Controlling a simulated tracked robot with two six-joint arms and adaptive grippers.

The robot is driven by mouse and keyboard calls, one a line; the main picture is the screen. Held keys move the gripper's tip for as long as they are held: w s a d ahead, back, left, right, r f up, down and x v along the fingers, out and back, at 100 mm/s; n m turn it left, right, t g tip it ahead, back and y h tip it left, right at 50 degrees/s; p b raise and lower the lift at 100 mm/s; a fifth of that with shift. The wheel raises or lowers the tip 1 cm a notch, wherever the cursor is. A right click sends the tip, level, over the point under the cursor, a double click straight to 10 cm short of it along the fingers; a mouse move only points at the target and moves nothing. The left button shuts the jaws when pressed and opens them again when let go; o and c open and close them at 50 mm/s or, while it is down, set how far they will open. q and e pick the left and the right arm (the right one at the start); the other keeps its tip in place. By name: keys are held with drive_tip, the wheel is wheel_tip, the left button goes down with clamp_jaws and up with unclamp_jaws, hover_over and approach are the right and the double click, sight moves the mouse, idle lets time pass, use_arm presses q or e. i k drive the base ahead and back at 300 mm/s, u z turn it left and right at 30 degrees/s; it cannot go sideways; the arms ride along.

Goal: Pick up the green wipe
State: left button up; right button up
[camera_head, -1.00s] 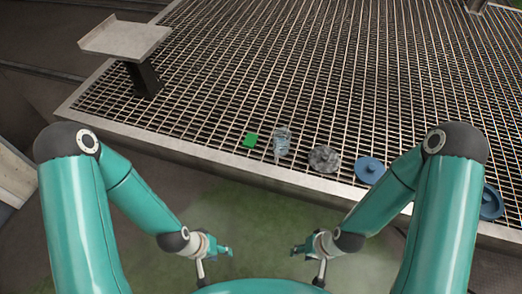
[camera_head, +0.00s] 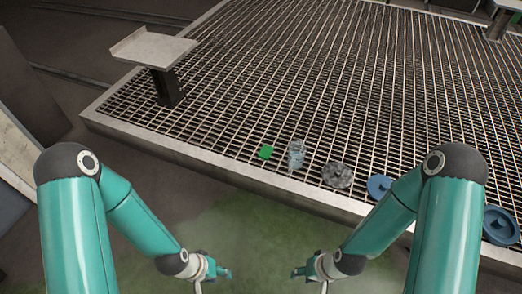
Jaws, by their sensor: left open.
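The green wipe (camera_head: 266,151) is a small bright green square lying flat on the metal grating, near its front edge. My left gripper (camera_head: 224,273) is low in the view, in front of the grating edge and apart from the wipe. It is open, with nothing seen in it. My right gripper (camera_head: 298,272) is low and to the right, also apart from the wipe. Its fingers are too small to tell whether they are open or shut.
Right of the wipe, a clear crumpled bottle (camera_head: 297,153), a grey round lump (camera_head: 337,174), a blue disc (camera_head: 379,186) and another blue round item (camera_head: 500,225) lie along the grating (camera_head: 300,80). A metal stand (camera_head: 154,46) rises at back left.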

sight(266, 151)
drive_tip(key=i, duration=0.8)
drive_tip(key=z, duration=0.1)
drive_tip(key=k, duration=1.1)
drive_tip(key=u, duration=0.2)
drive_tip(key=i, duration=1.6)
drive_tip(key=z, duration=0.8)
